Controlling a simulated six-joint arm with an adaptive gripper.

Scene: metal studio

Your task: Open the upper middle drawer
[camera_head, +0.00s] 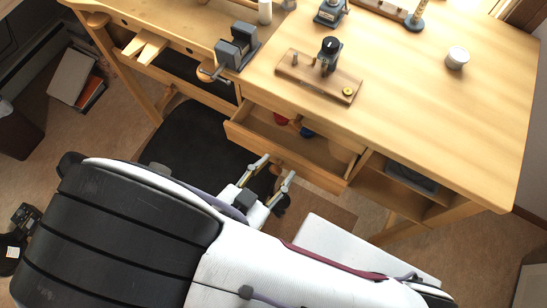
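The upper middle drawer (270,149) of the wooden workbench is pulled partway out, and its inside shows from above. A red thing (281,118) and a blue thing (307,132) lie inside it near the back. My gripper (278,165) is just in front of the drawer's front board. Its two fingers are spread apart and point toward the board. A small brown knob shows between the fingertips. I cannot tell whether either finger touches it.
The bench top (460,120) bears a vise (236,47), a wooden board with a tool (300,72) and a white jar (457,57). An open compartment (400,186) is right of the drawer. A dark round surface (190,138) lies below left.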

